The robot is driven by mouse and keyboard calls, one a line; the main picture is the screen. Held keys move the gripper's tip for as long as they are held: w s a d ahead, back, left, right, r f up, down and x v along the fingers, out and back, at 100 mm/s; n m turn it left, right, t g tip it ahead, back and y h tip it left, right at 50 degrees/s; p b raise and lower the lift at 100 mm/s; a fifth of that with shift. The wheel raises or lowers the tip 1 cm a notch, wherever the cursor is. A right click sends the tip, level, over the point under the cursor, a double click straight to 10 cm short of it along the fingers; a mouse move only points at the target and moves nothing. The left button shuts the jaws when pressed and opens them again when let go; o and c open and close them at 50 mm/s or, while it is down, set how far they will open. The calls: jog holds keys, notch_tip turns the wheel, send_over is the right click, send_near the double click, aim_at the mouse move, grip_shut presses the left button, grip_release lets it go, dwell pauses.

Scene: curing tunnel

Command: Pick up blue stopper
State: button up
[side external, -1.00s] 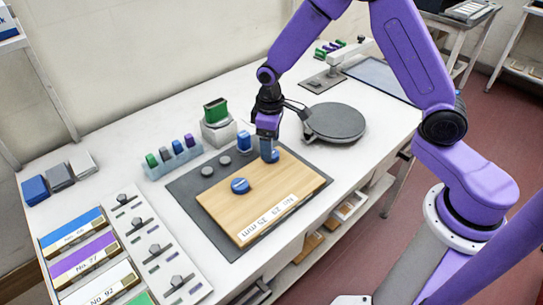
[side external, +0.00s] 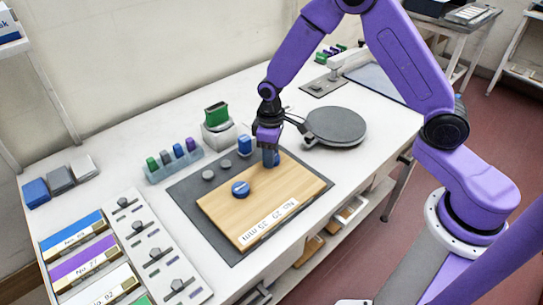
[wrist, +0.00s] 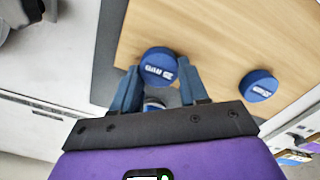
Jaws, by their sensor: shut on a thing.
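A round blue stopper with white lettering on its top shows between my fingertips in the wrist view (wrist: 160,67). In the side view this blue stopper (side external: 277,158) is partly hidden by my fingers, at the far end of the wooden board (side external: 262,205). My gripper (side external: 270,163) points down and is shut on it; its fingers also show in the wrist view (wrist: 157,82). I cannot tell whether the stopper is clear of the board. A second blue stopper (side external: 240,189) lies on the board, apart from the gripper; the wrist view also shows it (wrist: 258,85).
The board lies on a dark grey mat (side external: 190,192). Just behind are a blue-capped piece (side external: 245,145), grey discs (side external: 208,175) and a rack of coloured pieces (side external: 175,167). A round dark plate (side external: 335,126) stands to the right. Labelled trays (side external: 85,260) stand front left.

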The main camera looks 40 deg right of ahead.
jog(key=shift+r, duration=0.15)
jog(key=shift+r, duration=0.2)
jog(key=r, duration=0.3)
jog(key=shift+s+r, duration=0.1)
jog(key=shift+s, duration=0.15)
jog(key=s+d+r, duration=0.3)
jog(key=s+r, duration=1)
jog(key=r, duration=0.1)
dwell(0.4)
jog(key=shift+s, duration=0.1)
